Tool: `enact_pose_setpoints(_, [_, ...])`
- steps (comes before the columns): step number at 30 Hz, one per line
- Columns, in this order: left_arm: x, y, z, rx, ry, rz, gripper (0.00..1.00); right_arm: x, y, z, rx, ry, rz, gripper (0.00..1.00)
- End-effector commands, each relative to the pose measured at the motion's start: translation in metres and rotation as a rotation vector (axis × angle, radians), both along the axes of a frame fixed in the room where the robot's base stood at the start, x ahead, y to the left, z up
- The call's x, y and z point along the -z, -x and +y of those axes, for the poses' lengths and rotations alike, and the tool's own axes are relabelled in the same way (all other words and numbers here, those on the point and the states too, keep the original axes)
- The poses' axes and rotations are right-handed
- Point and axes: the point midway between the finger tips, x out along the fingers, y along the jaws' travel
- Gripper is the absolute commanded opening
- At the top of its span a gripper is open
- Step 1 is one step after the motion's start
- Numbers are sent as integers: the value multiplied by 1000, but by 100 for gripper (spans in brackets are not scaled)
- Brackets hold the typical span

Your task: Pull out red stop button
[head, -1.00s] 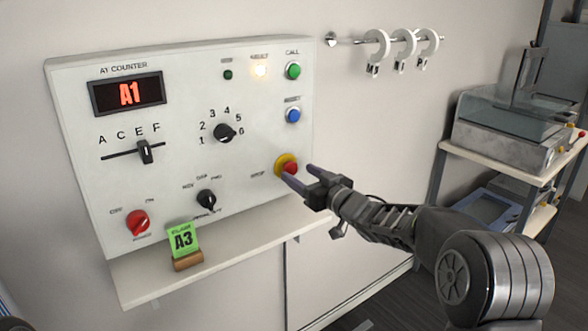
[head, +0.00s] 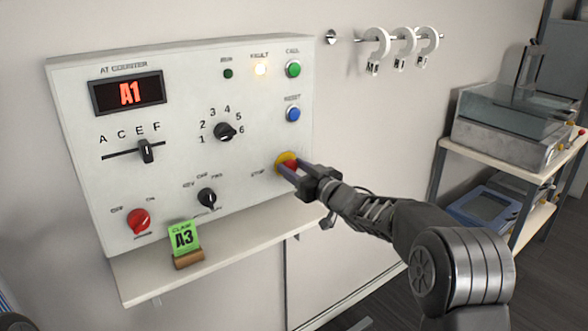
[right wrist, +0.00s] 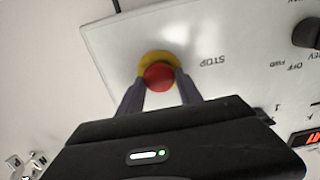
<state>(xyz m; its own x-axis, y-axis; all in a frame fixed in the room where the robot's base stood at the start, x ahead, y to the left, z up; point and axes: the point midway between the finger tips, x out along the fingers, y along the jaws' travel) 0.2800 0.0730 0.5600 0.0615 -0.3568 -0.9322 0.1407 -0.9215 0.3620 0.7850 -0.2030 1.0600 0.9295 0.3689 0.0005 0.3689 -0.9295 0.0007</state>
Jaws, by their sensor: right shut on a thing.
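The red stop button (head: 291,165) sits on a yellow ring (head: 283,157) at the lower right of the white control panel (head: 180,90), beside the word STOP. In the right wrist view the red button (right wrist: 159,77) shows between the two fingers of my right gripper (right wrist: 160,85), one on each side, with the yellow ring (right wrist: 155,56) behind it. My right gripper (head: 288,170) is shut on the button in the head view and hides part of it. My left gripper is not in view.
A green A3 card (head: 183,238) stands on the shelf (head: 140,281) below the panel. Ring tags (head: 376,45) hang on a rail at right, near a rack (head: 465,150) with equipment.

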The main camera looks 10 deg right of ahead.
Motion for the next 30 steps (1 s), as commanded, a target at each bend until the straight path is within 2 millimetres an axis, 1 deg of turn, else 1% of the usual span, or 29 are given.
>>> enact_pose_setpoints(1, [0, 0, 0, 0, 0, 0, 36, 0, 0, 0, 0, 0, 0, 23])
enact_pose_setpoints(9, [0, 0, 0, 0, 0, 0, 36, 0, 0, 0, 1, 0, 0, 1])
enact_pose_setpoints(10, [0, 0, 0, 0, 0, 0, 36, 0, 0, 0, 1, 0, 0, 0])
enact_pose_setpoints(23, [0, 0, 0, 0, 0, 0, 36, 0, 1, -1, 1, 0, 0, 0])
enact_pose_setpoints(30, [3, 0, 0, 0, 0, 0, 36, 1, 17, -8, 1, -1, 1, 0])
